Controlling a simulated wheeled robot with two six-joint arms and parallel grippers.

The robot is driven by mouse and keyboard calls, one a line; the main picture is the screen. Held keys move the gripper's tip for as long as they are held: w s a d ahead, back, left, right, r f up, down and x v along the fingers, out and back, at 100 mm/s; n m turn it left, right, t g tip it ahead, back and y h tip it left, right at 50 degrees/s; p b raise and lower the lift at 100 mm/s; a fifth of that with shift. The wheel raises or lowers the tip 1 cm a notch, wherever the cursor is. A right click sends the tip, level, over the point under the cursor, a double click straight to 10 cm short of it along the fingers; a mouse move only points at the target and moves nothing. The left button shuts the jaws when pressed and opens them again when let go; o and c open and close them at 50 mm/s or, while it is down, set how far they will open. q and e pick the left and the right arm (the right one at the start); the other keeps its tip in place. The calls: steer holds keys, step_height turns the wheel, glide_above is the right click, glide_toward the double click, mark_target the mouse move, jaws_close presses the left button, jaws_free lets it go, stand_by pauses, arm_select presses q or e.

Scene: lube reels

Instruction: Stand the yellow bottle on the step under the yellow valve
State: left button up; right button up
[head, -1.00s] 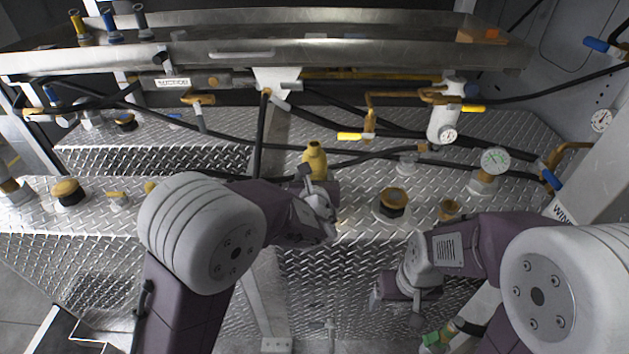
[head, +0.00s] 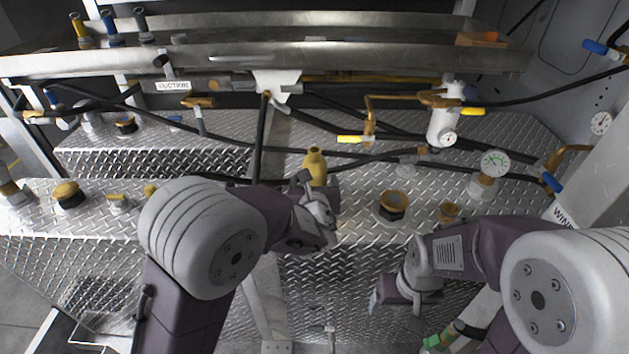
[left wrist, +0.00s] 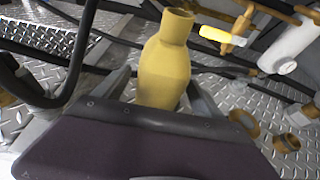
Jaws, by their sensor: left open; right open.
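The yellow bottle (head: 316,167) stands upright on the diamond-plate step, just beyond my left gripper (head: 322,190). In the left wrist view the bottle (left wrist: 166,62) rises between the two spread fingers of the left gripper (left wrist: 160,95), which is open around its lower part. The bottle's base is hidden by the gripper body. A yellow-handled valve (head: 350,139) hangs on a brass pipe behind and right of the bottle; its handle also shows in the left wrist view (left wrist: 222,35). My right gripper (head: 388,298) is open and empty, low in front of the step.
Another yellow-handled valve (head: 471,111) is further right, by a white cylinder (head: 442,125). Black hoses (head: 380,157) cross behind the bottle. Brass-capped fittings (head: 394,203) and a gauge (head: 494,163) stand on the step to the right. A steel tray (head: 240,60) spans above.

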arm_select(q)
steer(key=v, duration=1.1)
steer(key=shift+s, duration=0.3)
